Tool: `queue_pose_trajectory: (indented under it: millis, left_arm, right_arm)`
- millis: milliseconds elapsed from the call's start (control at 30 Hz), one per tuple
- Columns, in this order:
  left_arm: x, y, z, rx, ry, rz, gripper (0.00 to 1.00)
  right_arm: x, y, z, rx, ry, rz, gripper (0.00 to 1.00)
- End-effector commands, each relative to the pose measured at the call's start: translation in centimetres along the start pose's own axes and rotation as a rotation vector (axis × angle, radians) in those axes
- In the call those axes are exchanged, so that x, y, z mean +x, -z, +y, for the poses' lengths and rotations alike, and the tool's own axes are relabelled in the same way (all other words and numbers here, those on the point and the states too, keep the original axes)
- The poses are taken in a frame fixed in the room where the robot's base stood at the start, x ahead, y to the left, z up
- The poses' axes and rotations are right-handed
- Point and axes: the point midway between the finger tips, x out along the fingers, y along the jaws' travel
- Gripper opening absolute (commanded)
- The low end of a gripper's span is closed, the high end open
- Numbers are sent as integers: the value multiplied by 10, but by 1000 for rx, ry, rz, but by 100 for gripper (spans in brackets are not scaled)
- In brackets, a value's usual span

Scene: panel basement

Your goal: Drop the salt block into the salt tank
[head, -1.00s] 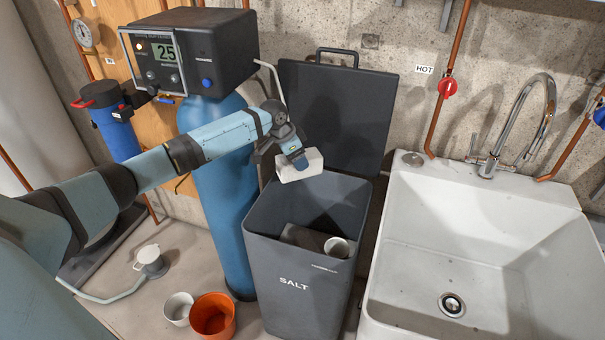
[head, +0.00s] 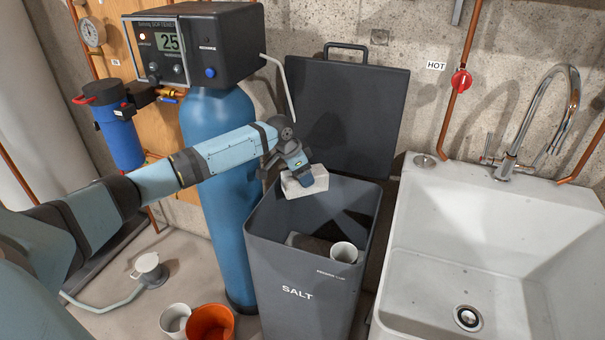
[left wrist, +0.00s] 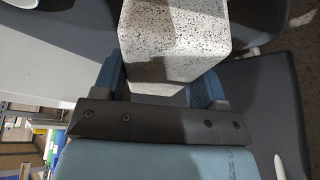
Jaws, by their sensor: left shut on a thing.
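The white salt block (head: 305,181) is held by my left gripper (head: 297,172). It hangs over the back left part of the open salt tank (head: 297,265), at about the height of its rim. In the left wrist view the speckled block (left wrist: 175,45) sits between the two blue fingers of the gripper (left wrist: 165,85). The tank is dark grey with SALT on its front, and its lid (head: 350,115) stands open against the wall. Inside the tank a white round tube end (head: 344,252) shows. My right gripper is not in view.
A blue softener cylinder (head: 215,150) stands left of the tank, under a black control head (head: 200,45). A white sink (head: 480,245) stands close on the right. A white cup (head: 175,318) and an orange bucket (head: 211,323) are on the floor at front left.

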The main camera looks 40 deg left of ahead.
Motion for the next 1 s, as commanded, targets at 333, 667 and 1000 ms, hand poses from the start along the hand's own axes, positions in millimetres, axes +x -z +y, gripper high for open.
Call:
queue_pose_trajectory:
  millis: [333, 667, 1000]
  left_arm:
    - [-2, 1, 0, 0, 1, 2, 96]
    - [-12, 0, 0, 0, 0, -2, 96]
    - [-86, 1, 0, 1, 3, 1, 96]
  right_arm:
    - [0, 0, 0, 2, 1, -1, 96]
    - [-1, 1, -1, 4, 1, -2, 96]
    - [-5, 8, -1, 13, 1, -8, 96]
